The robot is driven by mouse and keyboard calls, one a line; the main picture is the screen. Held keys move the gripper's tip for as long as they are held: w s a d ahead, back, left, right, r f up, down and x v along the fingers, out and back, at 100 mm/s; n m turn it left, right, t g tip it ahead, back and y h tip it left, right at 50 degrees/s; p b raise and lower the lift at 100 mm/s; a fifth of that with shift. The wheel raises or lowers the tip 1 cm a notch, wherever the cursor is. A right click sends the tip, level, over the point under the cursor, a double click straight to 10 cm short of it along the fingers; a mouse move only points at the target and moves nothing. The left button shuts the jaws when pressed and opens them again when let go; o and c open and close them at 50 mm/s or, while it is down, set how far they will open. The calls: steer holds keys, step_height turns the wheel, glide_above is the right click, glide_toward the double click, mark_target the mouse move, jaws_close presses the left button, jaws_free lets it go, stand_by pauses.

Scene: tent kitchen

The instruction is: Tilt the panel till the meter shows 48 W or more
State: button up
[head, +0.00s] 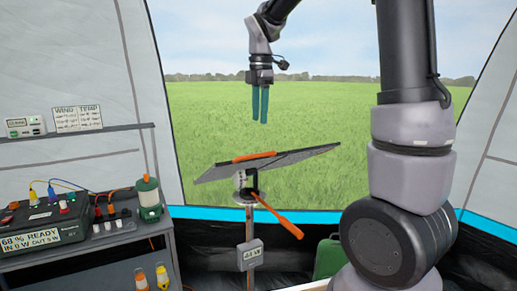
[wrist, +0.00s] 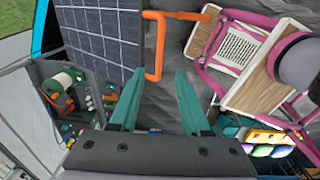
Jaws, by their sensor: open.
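The dark solar panel (head: 300,156) stands tilted on a post, seen nearly edge-on, its right end higher. An orange bar (head: 254,156) runs along its upper side, and an orange lever (head: 278,217) slants down right from the mount. The meter (head: 250,254) hangs on the post; its small reading is hard to read. My gripper (head: 260,121) points down above the panel, open and empty, apart from the bar. In the wrist view the blue-celled panel (wrist: 95,40) lies left of my gripper (wrist: 157,77), and an orange bent bar (wrist: 154,50) is just beyond the fingertips.
At left, a shelf unit (head: 85,255) carries a power station (head: 45,222) marked 68% READY, a green lantern (head: 148,200) and plugs. A green case (head: 328,257) stands behind my arm. The wrist view shows a pink-framed wooden chair (wrist: 238,50) at right.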

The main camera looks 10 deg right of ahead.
steer(key=f, duration=1.1)
steer(key=shift+w+a, duration=0.15)
steer(key=shift+w, duration=0.1)
steer(key=shift+r, duration=0.1)
jaws_close()
stand_by(0.9)
